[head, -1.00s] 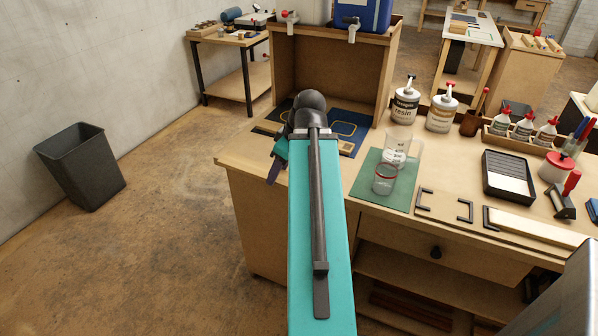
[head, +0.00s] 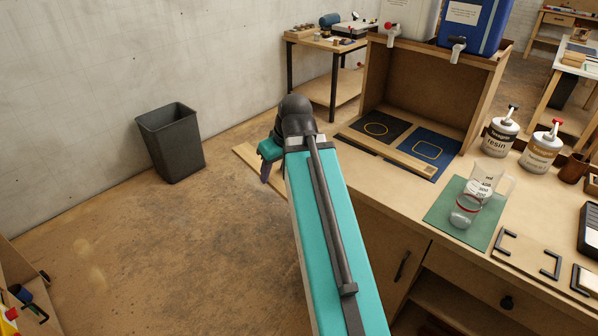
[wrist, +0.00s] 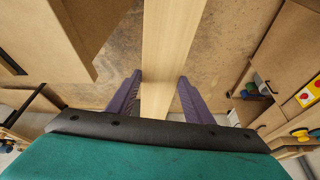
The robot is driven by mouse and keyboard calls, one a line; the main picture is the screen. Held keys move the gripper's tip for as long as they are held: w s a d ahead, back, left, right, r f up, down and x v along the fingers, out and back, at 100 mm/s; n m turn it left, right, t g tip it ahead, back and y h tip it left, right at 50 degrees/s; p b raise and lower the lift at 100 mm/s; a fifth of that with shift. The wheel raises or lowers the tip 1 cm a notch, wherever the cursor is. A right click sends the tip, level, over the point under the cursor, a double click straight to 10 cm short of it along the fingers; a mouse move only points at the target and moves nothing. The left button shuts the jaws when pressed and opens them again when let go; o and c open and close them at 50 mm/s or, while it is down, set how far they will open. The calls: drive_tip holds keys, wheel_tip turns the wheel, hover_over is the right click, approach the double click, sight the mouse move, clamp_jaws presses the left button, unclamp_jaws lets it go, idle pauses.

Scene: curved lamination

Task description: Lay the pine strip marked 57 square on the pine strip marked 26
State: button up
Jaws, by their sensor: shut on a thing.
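My gripper (head: 266,170) is at the end of the teal arm, over the open floor left of the bench in the head view. In the wrist view its purple fingers (wrist: 160,98) are shut on a long pale pine strip (wrist: 172,40), which runs away from me between them. Part of this held strip (head: 243,154) shows beside the gripper in the head view. No number can be read on it. Another pale strip (head: 405,157) lies on the bench in front of the open cabinet, with a small dark mark near its right end. Its number is too small to read.
The bench (head: 385,212) stands right of my arm, with a dark mat (head: 380,126) and a blue mat (head: 432,145) on it. Clear cups stand on a green mat (head: 437,212). A grey bin (head: 172,143) stands on the floor at left. Open floor lies between.

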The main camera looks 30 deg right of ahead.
drive_tip(key=w+a+r, duration=0.1)
drive_tip(key=w+a, duration=0.2)
drive_tip(key=a, duration=0.6)
drive_tip(key=w+a+r+m, duration=0.1)
drive_tip(key=w+a, duration=0.2)
drive_tip(key=a, duration=0.7)
drive_tip(key=shift+r, duration=0.3)
